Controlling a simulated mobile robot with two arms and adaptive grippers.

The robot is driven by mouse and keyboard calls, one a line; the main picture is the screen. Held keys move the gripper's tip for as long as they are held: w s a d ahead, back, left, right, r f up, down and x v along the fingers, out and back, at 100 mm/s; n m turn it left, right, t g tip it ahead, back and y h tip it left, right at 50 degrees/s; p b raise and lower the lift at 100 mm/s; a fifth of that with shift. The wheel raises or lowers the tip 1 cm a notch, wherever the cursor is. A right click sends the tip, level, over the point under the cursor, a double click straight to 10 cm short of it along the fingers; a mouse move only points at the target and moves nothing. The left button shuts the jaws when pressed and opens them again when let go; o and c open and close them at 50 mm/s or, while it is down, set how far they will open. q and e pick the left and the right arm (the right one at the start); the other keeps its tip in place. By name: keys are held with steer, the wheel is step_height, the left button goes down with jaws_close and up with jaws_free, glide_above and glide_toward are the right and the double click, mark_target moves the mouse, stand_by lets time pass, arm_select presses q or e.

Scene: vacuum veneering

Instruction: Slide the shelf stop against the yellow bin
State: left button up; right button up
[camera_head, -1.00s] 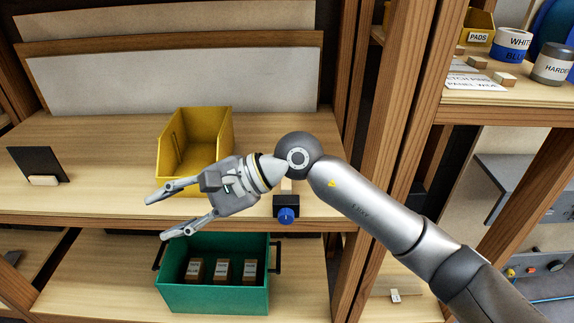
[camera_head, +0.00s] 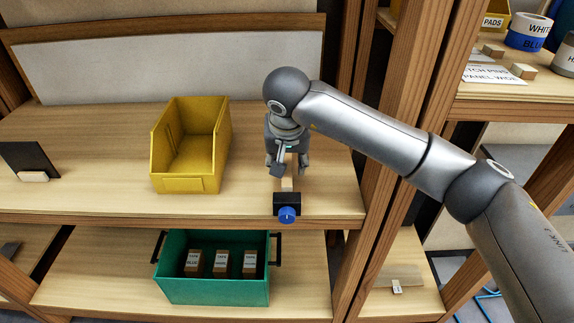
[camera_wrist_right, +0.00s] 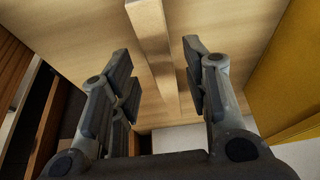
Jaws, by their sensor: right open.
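The yellow bin (camera_head: 187,183) stands on the upper shelf, and its wall shows at the right of the wrist view (camera_wrist_right: 298,75). To its right, apart from it, a black block with a blue knob (camera_head: 288,214) sits at the shelf's front edge. A pale wooden bar (camera_head: 287,184) runs back from the block; this seems to be the shelf stop. My right gripper (camera_head: 288,169) points down over the bar, open. In the wrist view the bar (camera_wrist_right: 152,45) lies between its spread fingers (camera_wrist_right: 158,62), with gaps on both sides. My left gripper is out of view.
A black upright plate with a wooden block (camera_head: 30,160) stands at the shelf's left. A green crate (camera_head: 213,292) with several small boxes is on the shelf below. The shelf between bin and bar is clear.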

steer(key=shift+x, duration=2.1)
steer(key=shift+c, duration=0.4)
jaws_close()
